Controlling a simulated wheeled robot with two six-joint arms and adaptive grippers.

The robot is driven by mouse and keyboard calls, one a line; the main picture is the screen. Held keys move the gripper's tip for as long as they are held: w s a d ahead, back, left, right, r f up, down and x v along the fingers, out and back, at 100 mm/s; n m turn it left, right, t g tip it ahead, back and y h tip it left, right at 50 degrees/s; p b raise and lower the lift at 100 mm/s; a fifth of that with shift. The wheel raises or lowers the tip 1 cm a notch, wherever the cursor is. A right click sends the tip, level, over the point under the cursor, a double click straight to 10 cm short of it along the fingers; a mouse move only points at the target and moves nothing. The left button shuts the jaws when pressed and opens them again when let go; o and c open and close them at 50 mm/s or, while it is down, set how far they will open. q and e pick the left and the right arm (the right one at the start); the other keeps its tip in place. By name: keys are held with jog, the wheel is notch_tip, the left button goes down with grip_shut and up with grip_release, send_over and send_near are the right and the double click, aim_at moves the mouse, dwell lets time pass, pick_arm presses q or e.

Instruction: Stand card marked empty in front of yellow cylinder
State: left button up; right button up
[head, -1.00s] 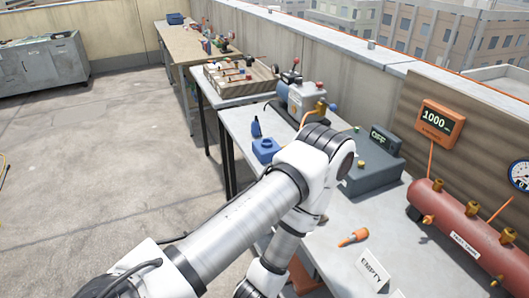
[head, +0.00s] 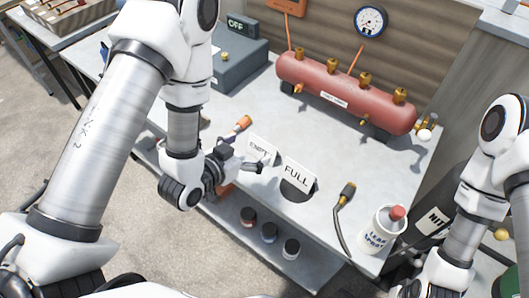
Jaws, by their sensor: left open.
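The white card marked EMPTY (head: 262,148) stands as a folded tent on the grey bench (head: 335,222). My left gripper (head: 247,163) is open at the near side of this card, and a dark fingertip overlaps its lower part. I cannot tell whether they touch. A second white card marked FULL (head: 299,174) stands just to the right, with a dark rounded shape at its front. I do not make out a yellow cylinder; a dark cylinder with letters NIT (head: 436,218) stands beyond the bench's right end. My right arm shows at the right, its gripper out of frame.
A red manifold tank (head: 345,95) lies along the back of the bench. An orange-handled tool (head: 241,124) lies behind the gripper. Several small jars (head: 269,232) sit on a lower shelf.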

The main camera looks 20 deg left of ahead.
aim_at(262, 142)
pick_arm(q)
jog(key=shift+w+d+f+b, duration=0.35)
jog(key=shift+w+f+b, duration=0.1)
jog(key=shift+w+b, duration=0.05)
jog(key=x, duration=0.4)
jog(key=shift+w+d+p, duration=0.1)
jog(key=shift+w+p, duration=0.2)
jog(key=shift+p, duration=0.1)
jog(key=shift+f, duration=0.1)
jog(key=c, duration=0.8)
jog(key=shift+s, duration=0.1)
